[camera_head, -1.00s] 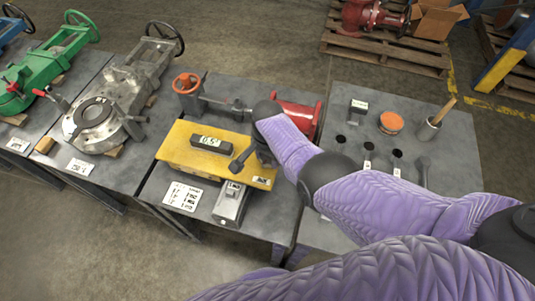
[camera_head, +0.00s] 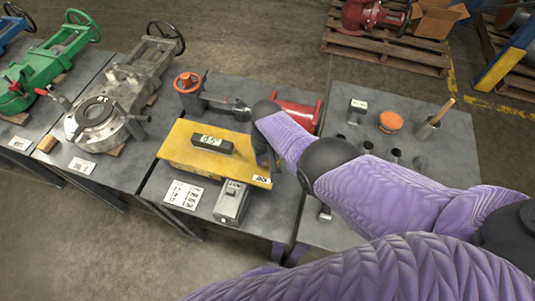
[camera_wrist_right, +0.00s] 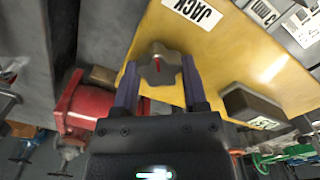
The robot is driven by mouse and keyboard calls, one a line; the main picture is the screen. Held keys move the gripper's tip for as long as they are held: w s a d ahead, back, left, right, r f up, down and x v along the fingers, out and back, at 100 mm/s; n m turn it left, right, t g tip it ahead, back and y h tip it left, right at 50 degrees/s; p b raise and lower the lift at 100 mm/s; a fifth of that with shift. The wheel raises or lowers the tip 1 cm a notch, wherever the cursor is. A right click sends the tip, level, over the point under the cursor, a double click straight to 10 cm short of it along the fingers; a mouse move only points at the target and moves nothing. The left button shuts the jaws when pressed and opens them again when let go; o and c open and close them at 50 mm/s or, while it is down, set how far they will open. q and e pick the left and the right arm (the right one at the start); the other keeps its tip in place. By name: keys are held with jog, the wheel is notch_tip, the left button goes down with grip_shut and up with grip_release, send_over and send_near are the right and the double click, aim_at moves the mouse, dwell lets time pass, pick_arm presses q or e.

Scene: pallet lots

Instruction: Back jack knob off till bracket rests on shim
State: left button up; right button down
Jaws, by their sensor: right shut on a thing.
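The yellow bracket plate (camera_head: 185,155) lies on the middle bench, with a black digital level (camera_head: 212,144) on top; its small display seems to read about 0.5. The grey lobed jack knob (camera_wrist_right: 160,66) with a red mark shows in the right wrist view, beside the JACK label (camera_wrist_right: 192,12) on the yellow plate. My right gripper (camera_wrist_right: 159,82) has its two fingers on either side of the knob, shut on it. In the head view the right gripper (camera_head: 267,162) is at the plate's right end, hiding the knob. I cannot make out the shim or any gap. My left gripper is out of view.
A grey block (camera_head: 231,203) and a printed card (camera_head: 183,194) lie in front of the plate. The right bench holds an orange-topped tin (camera_head: 390,121) and a cup (camera_head: 427,128).

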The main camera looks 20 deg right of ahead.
jog(key=n, duration=0.5)
jog(key=shift+n, duration=0.3)
jog(key=n, duration=0.9)
jog(key=shift+r, duration=0.1)
jog(key=n, duration=0.4)
jog(key=shift+n, duration=0.3)
jog(key=n, duration=0.9)
jog(key=n+b, duration=0.1)
jog(key=n, duration=0.3)
jog(key=shift+n, duration=2.1)
